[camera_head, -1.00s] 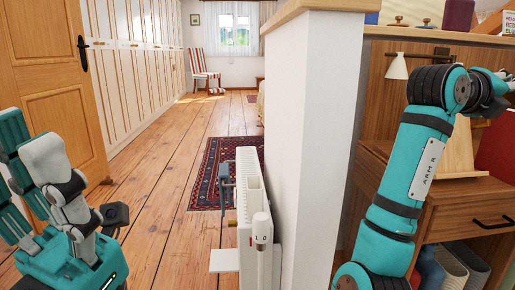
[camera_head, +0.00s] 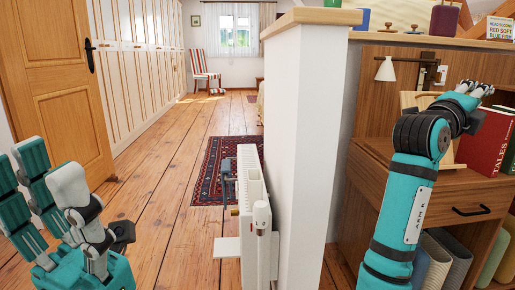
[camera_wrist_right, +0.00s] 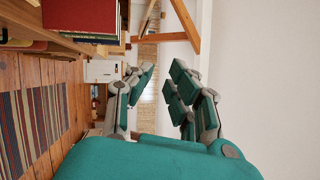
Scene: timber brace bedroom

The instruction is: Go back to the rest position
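My left gripper (camera_head: 45,190) is at the lower left of the head view, fingers up and spread apart, with nothing between them. My right arm rises at the right, and its gripper (camera_head: 483,90) is at the upper right, above the desk. The right wrist view shows the right gripper (camera_wrist_right: 163,92) with its fingers well apart and nothing between them. No object is held by either gripper.
A wooden desk (camera_head: 450,195) with a drawer, a red book (camera_head: 487,140) and a wall lamp (camera_head: 386,69) stand at the right. A white partition (camera_head: 305,130) and radiator (camera_head: 252,210) are in the middle. The plank floor (camera_head: 165,195) and rug (camera_head: 212,170) lie beyond.

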